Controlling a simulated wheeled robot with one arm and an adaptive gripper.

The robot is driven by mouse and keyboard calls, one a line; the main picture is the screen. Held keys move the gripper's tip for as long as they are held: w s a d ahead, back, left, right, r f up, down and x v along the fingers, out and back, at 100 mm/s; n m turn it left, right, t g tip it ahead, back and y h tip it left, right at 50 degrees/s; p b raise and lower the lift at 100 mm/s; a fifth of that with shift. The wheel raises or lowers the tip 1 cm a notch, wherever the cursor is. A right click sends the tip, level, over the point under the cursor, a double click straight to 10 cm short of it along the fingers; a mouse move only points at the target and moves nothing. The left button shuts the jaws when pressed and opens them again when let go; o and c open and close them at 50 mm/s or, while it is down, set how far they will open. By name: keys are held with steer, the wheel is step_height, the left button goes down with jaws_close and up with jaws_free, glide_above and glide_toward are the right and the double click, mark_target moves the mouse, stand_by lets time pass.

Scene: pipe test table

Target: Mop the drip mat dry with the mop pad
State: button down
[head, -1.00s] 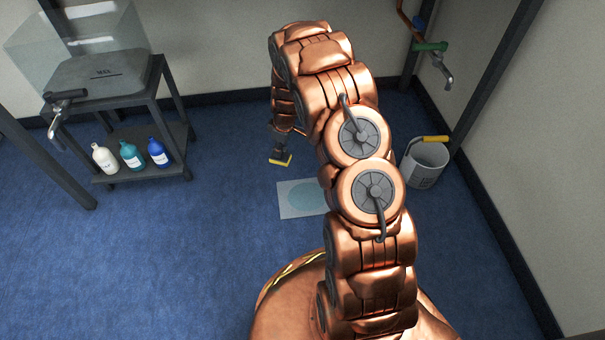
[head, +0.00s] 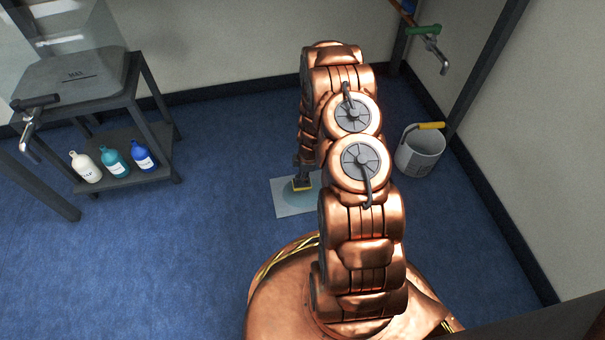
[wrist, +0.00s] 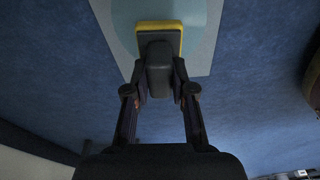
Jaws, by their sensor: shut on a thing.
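The drip mat (head: 284,206) is a pale rectangle on the blue floor with a darker teal wet patch in its middle. My arm hides its right part in the head view. The mop pad (head: 301,187) is yellow with a dark handle block and is over the wet patch. In the wrist view the mop pad (wrist: 172,26) lies over the mat (wrist: 203,58). My gripper (wrist: 160,92) is shut on the dark block of the mop pad. I cannot tell for sure whether the pad touches the mat.
A grey bucket (head: 420,152) with a yellow item on its rim stands at the right by the wall. A dark stand (head: 132,152) at the left holds a tank and, on its low shelf, white, teal and blue bottles. Open blue floor lies between the stand and mat.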

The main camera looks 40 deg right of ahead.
steer(key=shift+f, duration=2.15)
steer(key=shift+f+b, duration=0.55)
steer(key=shift+b, duration=0.15)
stand_by(1.3)
steer(key=shift+r, duration=0.1)
steer(key=shift+r+p, duration=0.65)
steer(key=shift+r, duration=2.8)
steer(key=shift+s, duration=0.1)
